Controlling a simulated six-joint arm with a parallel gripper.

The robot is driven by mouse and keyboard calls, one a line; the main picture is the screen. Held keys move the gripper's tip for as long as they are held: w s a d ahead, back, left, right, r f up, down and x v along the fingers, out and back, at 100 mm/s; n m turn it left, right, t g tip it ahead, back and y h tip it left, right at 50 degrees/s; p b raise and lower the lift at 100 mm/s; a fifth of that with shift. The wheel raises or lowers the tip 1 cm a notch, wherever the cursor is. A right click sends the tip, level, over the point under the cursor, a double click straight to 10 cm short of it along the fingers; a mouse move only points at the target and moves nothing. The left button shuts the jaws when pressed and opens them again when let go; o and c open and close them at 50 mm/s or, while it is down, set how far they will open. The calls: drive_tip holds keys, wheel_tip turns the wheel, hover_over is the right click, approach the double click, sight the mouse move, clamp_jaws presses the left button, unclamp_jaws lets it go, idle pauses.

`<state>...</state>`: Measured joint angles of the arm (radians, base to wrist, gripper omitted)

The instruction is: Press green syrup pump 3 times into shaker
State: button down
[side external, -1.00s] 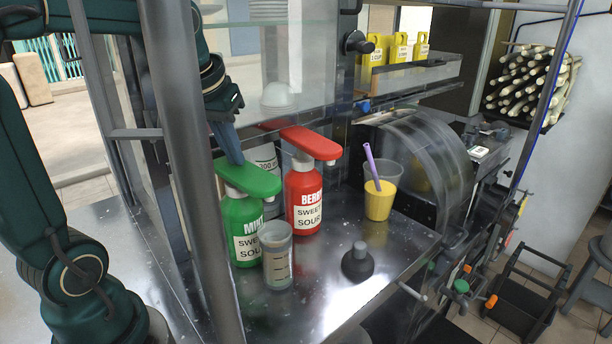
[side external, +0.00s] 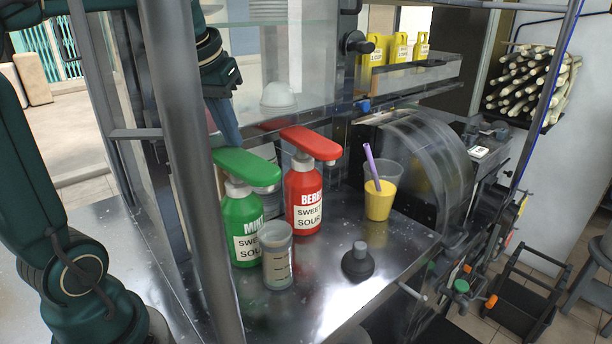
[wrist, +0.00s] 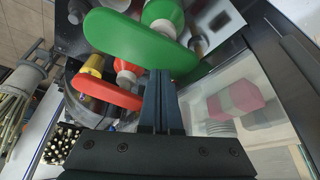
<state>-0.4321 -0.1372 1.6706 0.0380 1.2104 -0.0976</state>
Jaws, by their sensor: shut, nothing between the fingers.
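The green syrup bottle (side external: 241,228) stands upright on the metal counter, with a wide green pump head (side external: 247,165) that looks raised. The pump head also shows large in the wrist view (wrist: 135,42). The shaker, a translucent cup with measuring marks (side external: 277,262), stands just in front of the bottle, below the front end of the pump head. My gripper (side external: 232,143) is shut and empty, its tips close above the rear part of the green head. In the wrist view the closed fingers (wrist: 160,78) lie at the head's edge; contact cannot be told.
A red syrup bottle (side external: 303,203) stands right beside the green one. A yellow drink with a purple straw (side external: 379,203) and a dark knobbed tamper (side external: 358,262) are further right. A metal post (side external: 185,150) and glass shelf (side external: 270,45) crowd my arm.

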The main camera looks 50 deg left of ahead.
sight(234, 156)
drive_tip(key=shift+f, duration=0.1)
drive_tip(key=shift+f, duration=2.05)
drive_tip(key=shift+r, duration=2.15)
wheel_tip(234, 156, up, 6)
